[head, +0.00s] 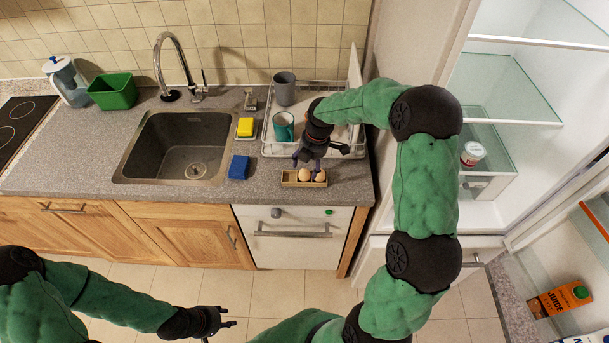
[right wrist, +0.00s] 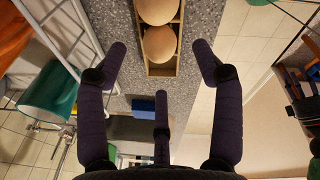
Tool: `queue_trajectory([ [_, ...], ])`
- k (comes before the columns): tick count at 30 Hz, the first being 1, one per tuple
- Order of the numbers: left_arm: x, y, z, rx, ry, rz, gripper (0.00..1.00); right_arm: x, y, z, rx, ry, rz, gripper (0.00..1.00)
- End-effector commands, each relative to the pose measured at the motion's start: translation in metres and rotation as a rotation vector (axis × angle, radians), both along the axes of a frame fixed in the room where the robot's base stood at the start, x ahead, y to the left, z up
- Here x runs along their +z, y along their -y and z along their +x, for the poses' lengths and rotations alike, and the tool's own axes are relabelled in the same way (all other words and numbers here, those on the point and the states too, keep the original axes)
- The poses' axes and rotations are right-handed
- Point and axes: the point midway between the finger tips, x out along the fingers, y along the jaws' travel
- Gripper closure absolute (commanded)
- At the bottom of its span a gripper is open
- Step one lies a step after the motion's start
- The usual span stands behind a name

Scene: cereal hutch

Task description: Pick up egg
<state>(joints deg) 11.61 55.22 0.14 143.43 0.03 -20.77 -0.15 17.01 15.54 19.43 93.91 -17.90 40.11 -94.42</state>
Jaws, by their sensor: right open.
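Two brown eggs sit in a small wooden egg holder on the grey counter; in the head view one egg (head: 304,175) is beside the other egg (head: 320,177), and the holder (head: 290,179) lies near the counter's front edge. In the right wrist view the eggs (right wrist: 160,43) fill part of the holder (right wrist: 152,69) at the top. My right gripper (head: 308,161) is open and empty, just above and behind the holder; its fingers (right wrist: 161,65) spread to either side of it. My left gripper (head: 224,322) is low at the front, away from the counter; its jaws look apart.
A dish rack (head: 266,150) with a teal mug (head: 284,127) and a grey mug (head: 285,88) stands behind. A blue sponge (head: 238,167) lies left of the holder. The sink (head: 178,145) is further left; an open fridge (head: 500,206) is right.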

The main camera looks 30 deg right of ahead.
Motion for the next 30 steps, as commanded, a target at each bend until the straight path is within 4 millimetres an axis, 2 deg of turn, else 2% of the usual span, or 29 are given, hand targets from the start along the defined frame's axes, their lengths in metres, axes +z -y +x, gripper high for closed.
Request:
queue_trajectory([
  [7,-0.006,0.000,0.000,0.000,0.000,0.000,0.60,-0.036,-0.006,0.006,0.000,-0.003,0.002,0.33],
  [10,-0.007,0.000,0.000,0.000,0.000,0.000,0.60,-0.042,-0.006,0.007,-0.001,-0.002,0.001,0.33],
  [16,-0.006,0.000,0.000,0.000,0.000,0.000,0.60,-0.042,-0.006,0.007,-0.001,-0.001,0.001,0.33],
  [21,-0.006,0.000,0.000,0.000,0.000,0.000,0.60,-0.042,-0.006,0.007,-0.001,-0.001,0.001,0.78],
  [30,-0.006,0.000,0.000,0.000,0.000,0.000,0.60,-0.042,-0.006,0.007,-0.001,-0.001,0.001,0.79],
])
